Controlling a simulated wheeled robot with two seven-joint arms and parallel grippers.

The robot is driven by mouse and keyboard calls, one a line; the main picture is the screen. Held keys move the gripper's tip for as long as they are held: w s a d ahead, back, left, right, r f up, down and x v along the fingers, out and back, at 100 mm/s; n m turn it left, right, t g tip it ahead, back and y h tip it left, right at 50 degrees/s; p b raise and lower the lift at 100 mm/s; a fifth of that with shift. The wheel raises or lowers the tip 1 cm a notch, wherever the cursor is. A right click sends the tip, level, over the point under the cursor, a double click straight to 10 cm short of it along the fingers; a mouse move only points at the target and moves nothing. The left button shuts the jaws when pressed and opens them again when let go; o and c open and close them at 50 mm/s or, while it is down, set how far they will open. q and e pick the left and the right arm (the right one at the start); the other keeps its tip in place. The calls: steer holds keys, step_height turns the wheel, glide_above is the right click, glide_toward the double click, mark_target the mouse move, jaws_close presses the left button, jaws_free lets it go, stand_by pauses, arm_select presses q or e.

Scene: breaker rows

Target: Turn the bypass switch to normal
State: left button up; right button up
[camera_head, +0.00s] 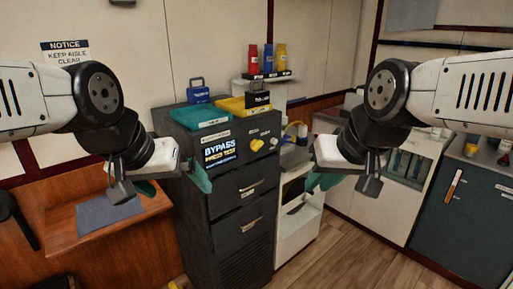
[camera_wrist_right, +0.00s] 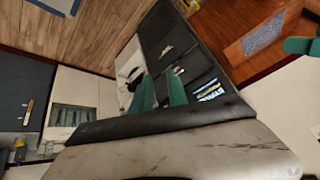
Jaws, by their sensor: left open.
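A dark cabinet (camera_head: 235,205) stands in the middle of the head view. Its upper front carries a panel labelled BYPASS (camera_head: 220,151) with smaller text ending in "TEST". My left gripper (camera_head: 174,184) is open and empty, in front of the cabinet's left side. My right gripper (camera_head: 340,184) is to the right of the cabinet, away from the knobs. In the right wrist view its two teal fingers (camera_wrist_right: 161,91) are apart with nothing between them.
Red, blue and yellow bottles (camera_head: 267,60) stand on a shelf behind. A wooden desk with a grey mat (camera_head: 108,213) is at left. Wooden floor (camera_head: 335,250) is clear at right.

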mark_target(259, 146)
steer(key=o, duration=0.9)
steer(key=shift+n+t+h, duration=0.7)
steer(key=shift+n+t, duration=0.1)
steer(key=shift+t, duration=0.1)
steer(key=w+d, duration=0.1)
steer(key=w, duration=0.3)
steer(key=w+d, duration=0.1)
steer(key=w, duration=0.6)
steer(key=shift+w+d+r, duration=0.25)
steer(key=shift+w+d, duration=0.05)
steer(key=shift+d, duration=0.1)
steer(key=shift+o, duration=0.2)
steer(key=w+a+f+n+t+y, duration=0.1)
steer(key=w+f+n+t+y, duration=0.2)
steer(key=w, duration=0.9)
steer(key=w+a+f+n+t+y, duration=0.15)
steer(key=w+f+n, duration=0.25)
steer(key=w, duration=0.8)
steer(key=w+a+f+n+t+y, duration=0.2)
steer(key=w+a+f+n+y, duration=0.1)
steer(key=a+f+n+y, duration=0.25)
steer(key=shift+m+g+y, duration=0.3)
steer(key=shift+m+g, duration=0.05)
steer(key=shift+m, duration=0.1)
steer(key=x, duration=0.2)
steer(key=f+x, duration=0.1)
steer(key=x, duration=0.4)
steer(key=shift+w+f, duration=0.2)
steer(key=shift+f, duration=0.05)
steer(key=c, duration=1.4)
